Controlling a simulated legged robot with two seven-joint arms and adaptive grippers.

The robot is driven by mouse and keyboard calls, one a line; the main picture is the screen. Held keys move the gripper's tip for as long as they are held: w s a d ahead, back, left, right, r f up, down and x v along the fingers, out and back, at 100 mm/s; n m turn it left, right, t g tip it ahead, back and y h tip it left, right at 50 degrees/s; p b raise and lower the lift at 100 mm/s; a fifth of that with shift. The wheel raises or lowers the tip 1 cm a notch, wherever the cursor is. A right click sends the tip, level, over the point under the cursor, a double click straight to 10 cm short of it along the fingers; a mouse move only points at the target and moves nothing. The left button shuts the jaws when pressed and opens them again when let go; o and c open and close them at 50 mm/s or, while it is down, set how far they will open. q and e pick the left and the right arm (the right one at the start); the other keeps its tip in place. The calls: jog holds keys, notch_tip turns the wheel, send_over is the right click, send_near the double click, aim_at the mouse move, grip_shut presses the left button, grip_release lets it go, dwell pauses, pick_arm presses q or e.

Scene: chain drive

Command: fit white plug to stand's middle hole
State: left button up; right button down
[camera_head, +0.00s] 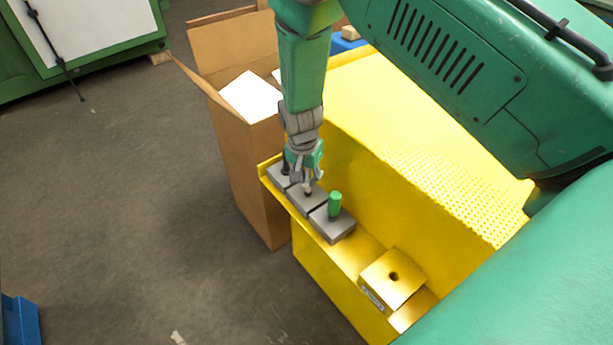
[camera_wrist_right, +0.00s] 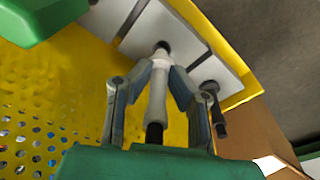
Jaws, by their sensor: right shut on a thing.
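The stand is a row of grey blocks on a yellow ledge, and its middle block (camera_head: 305,200) has a dark hole (camera_wrist_right: 162,46). My right gripper (camera_head: 303,181) points down over this block. It is shut on the white plug (camera_wrist_right: 158,88), a pale rod with a dark end toward my palm. The plug's far tip is at the middle hole in the wrist view; I cannot tell how deep it goes. A green plug (camera_head: 335,204) stands in the near block (camera_head: 333,226). A black plug (camera_wrist_right: 216,112) is at the far block (camera_head: 277,178). My left gripper is not in view.
A yellow perforated panel (camera_head: 410,130) rises beside the stand. A yellow box with a hole (camera_head: 393,278) sits on the ledge nearer me. An open cardboard box (camera_head: 245,170) stands beyond the ledge's left end.

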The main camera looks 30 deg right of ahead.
aim_at(307, 183)
jog(key=shift+f+b, duration=1.05)
jog(key=shift+f, duration=0.85)
jog(key=c, duration=1.4)
grip_release()
jog(key=shift+r, duration=0.5)
notch_tip(307, 183, up, 11)
jog(key=a, duration=0.1)
jog(key=shift+s+a, duration=0.15)
jog(key=shift+s, duration=0.05)
jog(key=shift+f, duration=0.15)
